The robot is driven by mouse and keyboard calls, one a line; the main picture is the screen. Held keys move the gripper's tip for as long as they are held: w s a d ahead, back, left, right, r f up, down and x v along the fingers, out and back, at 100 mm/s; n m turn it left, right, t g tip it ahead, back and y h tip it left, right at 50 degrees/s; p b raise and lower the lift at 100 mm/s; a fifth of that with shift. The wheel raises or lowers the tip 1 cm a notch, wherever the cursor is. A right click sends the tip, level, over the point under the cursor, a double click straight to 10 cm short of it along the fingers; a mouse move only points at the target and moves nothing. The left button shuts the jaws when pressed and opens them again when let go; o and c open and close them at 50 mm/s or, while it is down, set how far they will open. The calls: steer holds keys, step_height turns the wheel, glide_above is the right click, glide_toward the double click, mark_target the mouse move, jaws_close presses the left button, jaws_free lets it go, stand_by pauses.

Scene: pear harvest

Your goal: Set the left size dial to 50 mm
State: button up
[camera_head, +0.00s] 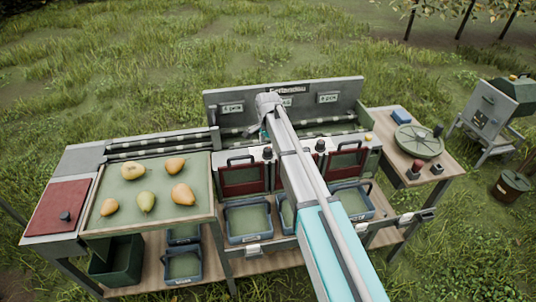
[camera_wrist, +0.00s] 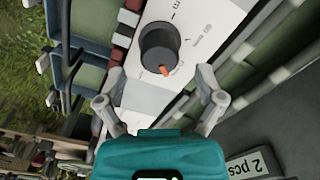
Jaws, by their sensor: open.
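A dark round dial (camera_wrist: 158,48) with an orange pointer mark sits on a white panel (camera_wrist: 130,95) in the wrist view. The pointer faces down and slightly right in that picture; the scale lettering is too small and turned to read surely. My gripper (camera_wrist: 160,80) is open, its two grey fingers to either side of and below the dial, apart from it. In the head view, a left black dial (camera_head: 267,153) and another dial (camera_head: 320,145) stand on the sorting bench; my arm covers part of the panel between them, and my fingers are mostly hidden.
Several pears lie on the green tray (camera_head: 160,213) at left. Red flaps (camera_head: 242,179) and blue-grey bins (camera_head: 248,222) line the bench front. A grey back panel (camera_head: 350,97) with labels rises behind the dials. A round scale (camera_head: 418,141) stands at right.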

steer(key=shift+f+b, duration=1.1)
steer(key=shift+f, duration=0.3)
steer(key=c, duration=1.1)
steer(key=shift+c, duration=0.2)
